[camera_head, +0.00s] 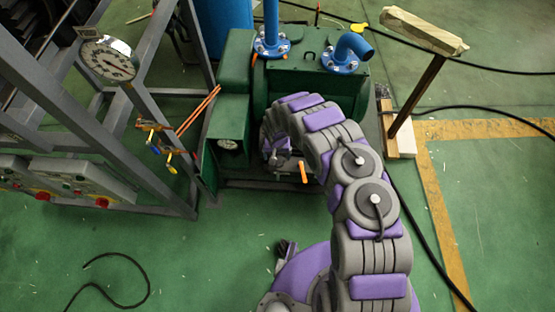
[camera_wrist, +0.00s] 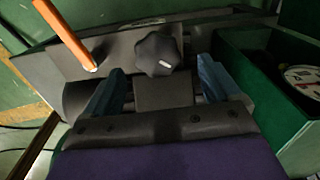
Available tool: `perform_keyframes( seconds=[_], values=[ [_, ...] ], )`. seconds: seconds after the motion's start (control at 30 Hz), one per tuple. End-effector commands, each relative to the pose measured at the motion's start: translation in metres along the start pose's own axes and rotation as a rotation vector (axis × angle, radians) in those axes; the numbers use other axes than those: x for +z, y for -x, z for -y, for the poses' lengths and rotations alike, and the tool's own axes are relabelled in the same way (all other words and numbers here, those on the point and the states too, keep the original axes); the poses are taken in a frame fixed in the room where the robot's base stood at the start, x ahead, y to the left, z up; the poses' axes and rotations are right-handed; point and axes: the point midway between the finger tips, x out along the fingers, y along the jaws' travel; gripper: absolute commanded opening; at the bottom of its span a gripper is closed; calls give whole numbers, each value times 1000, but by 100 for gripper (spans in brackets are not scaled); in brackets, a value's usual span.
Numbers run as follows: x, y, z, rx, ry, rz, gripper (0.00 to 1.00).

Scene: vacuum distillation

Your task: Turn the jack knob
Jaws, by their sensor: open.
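My gripper (camera_wrist: 161,68) is open, with one blue-grey finger on each side and the knob ahead between the tips. I cannot tell whether the fingertips reach around the knob; no contact shows. In the head view my gripper (camera_head: 284,160) is low at the front of the green machine, partly hidden by my arm. The knob cannot be made out there.
An orange handle (camera_wrist: 66,36) stands just left of the knob; it also shows in the head view (camera_head: 303,172). A green box with a dial (camera_wrist: 300,76) is close on the right. The green machine (camera_head: 310,90) carries blue pipes. A grey frame (camera_head: 110,150) stands left.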

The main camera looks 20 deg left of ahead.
Motion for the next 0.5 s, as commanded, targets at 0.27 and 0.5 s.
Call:
perform_keyframes(
  seconds=[0.27, 0.5],
  values=[
    [2, -29, -4, -5, 0, 0, 90],
    [1, -34, -2, -3, 0, -1, 90]
  ],
)
